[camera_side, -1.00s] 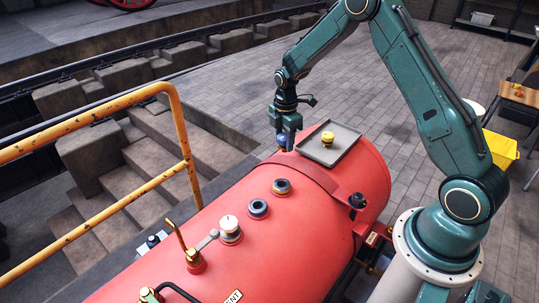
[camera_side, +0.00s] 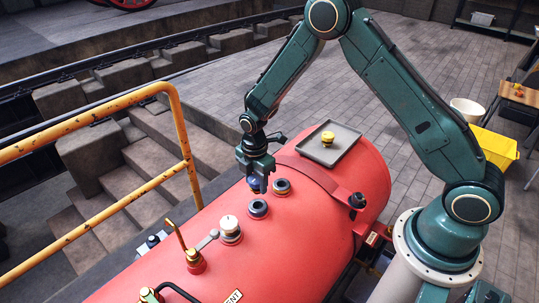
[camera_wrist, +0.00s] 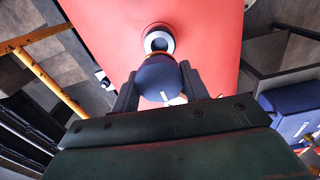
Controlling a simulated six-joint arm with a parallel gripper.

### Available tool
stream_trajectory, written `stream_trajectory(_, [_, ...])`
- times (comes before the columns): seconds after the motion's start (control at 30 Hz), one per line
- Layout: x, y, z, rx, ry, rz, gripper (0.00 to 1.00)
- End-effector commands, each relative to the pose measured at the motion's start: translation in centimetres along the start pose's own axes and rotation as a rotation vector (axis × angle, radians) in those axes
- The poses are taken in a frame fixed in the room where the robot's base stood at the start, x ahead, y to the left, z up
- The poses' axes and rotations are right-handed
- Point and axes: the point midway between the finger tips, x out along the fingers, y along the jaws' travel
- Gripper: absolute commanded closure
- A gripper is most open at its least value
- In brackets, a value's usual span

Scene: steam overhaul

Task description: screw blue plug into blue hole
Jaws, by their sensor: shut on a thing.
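My gripper (camera_side: 256,172) is shut on the blue plug (camera_side: 254,184) above the red boiler (camera_side: 190,250). In the wrist view the plug (camera_wrist: 157,78) is a rounded blue body between the two fingers, with a thin orange band at its far end. The blue hole (camera_side: 258,209) is a bluish ringed port on top of the boiler, just below and in front of the plug in the side view. In the wrist view a pale-ringed port (camera_wrist: 157,40) with a dark middle lies just beyond the plug. I cannot tell whether plug and port touch.
A second ringed port (camera_side: 281,187) sits close to the right of my gripper. A grey tray (camera_side: 347,137) with a yellow plug (camera_side: 327,138) lies on the boiler. A white-topped fitting (camera_side: 230,228) and brass valve (camera_side: 194,259) stand nearer the camera. A yellow railing (camera_side: 188,130) stands left.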

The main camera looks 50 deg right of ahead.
Motion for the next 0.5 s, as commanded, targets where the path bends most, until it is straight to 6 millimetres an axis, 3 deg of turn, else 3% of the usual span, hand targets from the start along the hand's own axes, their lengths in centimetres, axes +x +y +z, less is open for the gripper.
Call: stream_trajectory(0.5, [2.5, 0.0, 0.1, 0.001, 0.000, 0.000, 0.82])
